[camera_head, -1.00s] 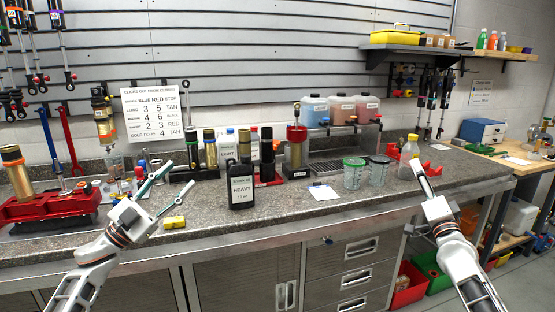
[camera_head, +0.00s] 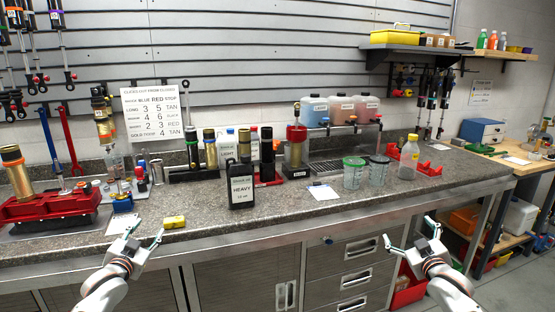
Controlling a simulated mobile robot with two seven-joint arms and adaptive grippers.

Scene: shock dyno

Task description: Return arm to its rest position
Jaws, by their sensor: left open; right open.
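My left gripper (camera_head: 144,235) is open and empty at the counter's front edge, low on the left. Its fingers point up and away, just left of a yellow block (camera_head: 174,222) and apart from the black bottle. My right gripper (camera_head: 409,243) is open and empty in front of the counter's right part, below the countertop edge and before the drawers. Both arms come in from the bottom of the head view.
The grey counter (camera_head: 270,222) holds a black "HEAVY" bottle (camera_head: 241,186), two lidded cups (camera_head: 354,175), a yellow-capped bottle (camera_head: 409,157) and a red vise tray (camera_head: 50,207). Drawers (camera_head: 352,277) are below. Free room lies in front of the counter.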

